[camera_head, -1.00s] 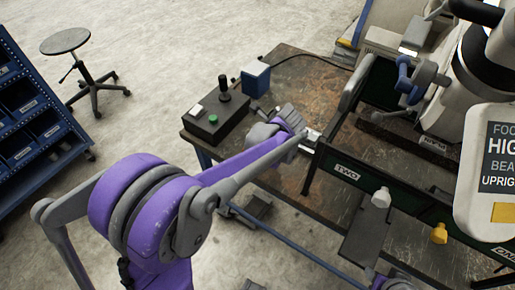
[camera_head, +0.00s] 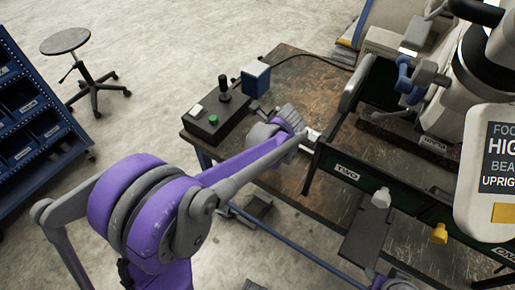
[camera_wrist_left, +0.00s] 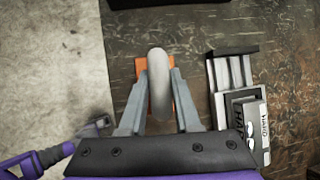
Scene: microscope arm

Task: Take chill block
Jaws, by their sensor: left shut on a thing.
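My left gripper (camera_wrist_left: 161,82) is shut on a pale, rounded, upright-looking piece (camera_wrist_left: 159,62) in the left wrist view. An orange patch shows behind it, between and beside the fingers; I cannot tell whether this is the chill block. In the head view my left wrist reaches over the workbench, left of the green panel marked TWO, and its fingers are mostly hidden. A silver ribbed block (camera_wrist_left: 231,72) sits right of the gripper, apart from it. A purple and grey part of my right arm shows at the bottom of the head view; its jaws are unclear.
A black control box (camera_head: 214,122) with a joystick and a blue box (camera_head: 256,77) stand behind my left wrist on the workbench (camera_head: 300,75). The green panel (camera_head: 350,172) and microscope (camera_head: 470,85) crowd the right. Boxes labelled HARD (camera_wrist_left: 251,122) lie beside the silver block.

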